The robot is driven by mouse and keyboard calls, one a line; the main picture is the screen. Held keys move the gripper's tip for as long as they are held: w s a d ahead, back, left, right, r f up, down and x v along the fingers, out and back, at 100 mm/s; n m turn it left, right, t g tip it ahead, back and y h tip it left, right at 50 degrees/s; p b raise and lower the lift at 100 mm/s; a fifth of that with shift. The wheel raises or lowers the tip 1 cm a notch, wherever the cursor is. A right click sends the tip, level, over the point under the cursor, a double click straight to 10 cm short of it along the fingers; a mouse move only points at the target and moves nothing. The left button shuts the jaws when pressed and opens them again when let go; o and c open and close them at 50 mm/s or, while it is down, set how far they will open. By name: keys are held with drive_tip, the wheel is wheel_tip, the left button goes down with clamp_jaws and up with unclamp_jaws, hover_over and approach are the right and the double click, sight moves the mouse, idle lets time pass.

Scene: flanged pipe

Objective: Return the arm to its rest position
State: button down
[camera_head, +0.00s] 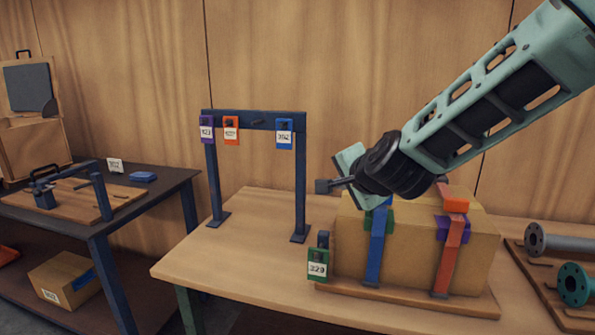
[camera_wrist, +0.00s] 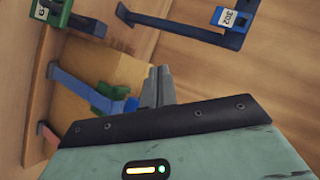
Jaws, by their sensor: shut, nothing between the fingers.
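My arm reaches in from the upper right in the head view. My gripper (camera_head: 328,186) hangs in the air at the upper left of the strapped cardboard box (camera_head: 350,255). Its two grey fingers (camera_wrist: 158,84) are together in the wrist view, with nothing between them. The box stands on a wooden base and carries a blue strap (camera_head: 376,250) and a red strap (camera_head: 447,260). Part of the box top is hidden behind my wrist. The box also shows beyond the fingers in the wrist view (camera_wrist: 105,62).
A dark blue rack (camera_head: 302,180) with purple, orange and blue tags stands left of my gripper. A green tag (camera_head: 317,264) numbered 329 is on a post beside the box. Flanged pipes (camera_head: 570,243) lie at right. The table (camera_head: 225,255) is clear at front left.

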drive_tip(key=s+a+f+n+g+y, duration=0.1)
drive_tip(key=s+a+f+n+g, duration=0.15)
drive_tip(key=s, duration=0.35)
drive_tip(key=s+a+f+n+g+y, duration=0.1)
drive_tip(key=s+a+n+g, duration=0.1)
drive_tip(key=s+n, duration=0.3)
drive_tip(key=s+d+f+n+g+h, duration=0.1)
drive_tip(key=s+d+f+n+g, duration=0.1)
drive_tip(key=s, duration=0.6)
drive_tip(key=s+d+f+n+g+h, duration=0.2)
drive_tip(key=s+d+n+g, duration=0.1)
drive_tip(key=s, duration=0.6)
drive_tip(key=s+d+f+n+g+h, duration=0.1)
drive_tip(key=s+d+f+n+g, duration=0.1)
drive_tip(key=s+d+n, duration=0.2)
drive_tip(key=s+n, duration=0.2)
drive_tip(key=s, duration=0.2)
drive_tip(key=shift+s+f, duration=0.15)
drive_tip(key=shift+f, duration=0.2)
